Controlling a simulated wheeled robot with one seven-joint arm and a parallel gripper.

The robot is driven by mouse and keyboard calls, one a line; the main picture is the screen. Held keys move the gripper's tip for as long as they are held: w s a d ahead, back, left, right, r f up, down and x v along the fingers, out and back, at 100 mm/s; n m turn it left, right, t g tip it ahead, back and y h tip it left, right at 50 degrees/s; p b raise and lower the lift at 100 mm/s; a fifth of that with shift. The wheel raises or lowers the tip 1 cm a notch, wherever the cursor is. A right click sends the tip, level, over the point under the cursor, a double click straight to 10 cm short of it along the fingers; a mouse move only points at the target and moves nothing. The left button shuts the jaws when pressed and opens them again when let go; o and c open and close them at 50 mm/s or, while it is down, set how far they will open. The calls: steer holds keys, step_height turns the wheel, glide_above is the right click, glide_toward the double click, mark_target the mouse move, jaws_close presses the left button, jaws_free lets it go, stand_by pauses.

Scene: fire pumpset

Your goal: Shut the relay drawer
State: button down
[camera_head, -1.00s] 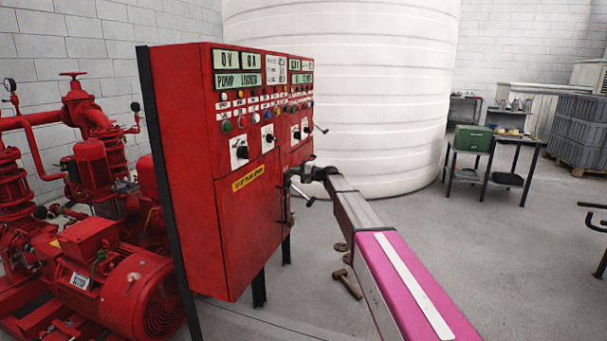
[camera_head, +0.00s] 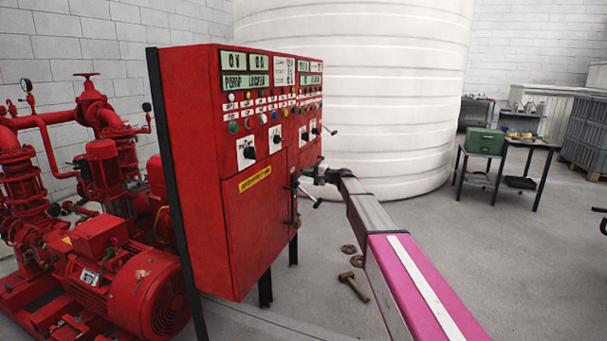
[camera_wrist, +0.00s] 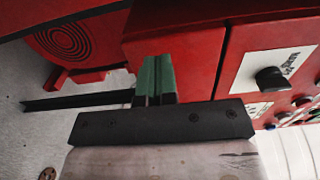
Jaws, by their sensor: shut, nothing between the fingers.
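The red control cabinet (camera_head: 228,170) stands on black legs, with displays, buttons and knobs on its upper front. I cannot pick out the relay drawer for certain in the head view. My gripper (camera_head: 318,172) is at the cabinet's right part, below the knobs, partly hidden by my arm. In the wrist view my gripper's green fingers (camera_wrist: 153,80) are shut together and empty, in front of a plain red face (camera_wrist: 178,50). I cannot tell whether they touch it or whether that face is the drawer. A panel with a black knob (camera_wrist: 272,78) is to its right.
Red pumps and a motor (camera_head: 140,290) stand left of the cabinet. A white tank (camera_head: 400,90) rises behind. A hammer (camera_head: 353,286) lies on the floor right of the cabinet. A green box (camera_head: 486,141) sits on a table at the right.

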steer(key=v, duration=1)
steer(key=s+d+f+n+g+h, duration=0.1)
steer(key=s+d+f+g+h, duration=0.2)
steer(key=s+f, duration=0.85)
steer(key=s+d+f+n+h, duration=0.1)
steer(key=s+d+f+h, duration=0.1)
steer(key=s+f+h, duration=0.9)
steer(key=s+d+f+g+h, duration=0.1)
steer(key=s+d, duration=0.3)
steer(key=s, duration=0.4)
steer(key=s+d+f+n+h, duration=0.1)
steer(key=s+d+f, duration=0.2)
steer(key=s, duration=0.5)
steer(key=s+d+f+g+h, duration=0.1)
steer(key=s+d, duration=0.3)
steer(key=s, duration=0.4)
steer(key=shift+d+f+n+g, duration=0.3)
steer(key=shift+d+f, duration=0.1)
steer(key=shift+f, duration=0.15)
steer(key=shift+s, duration=0.1)
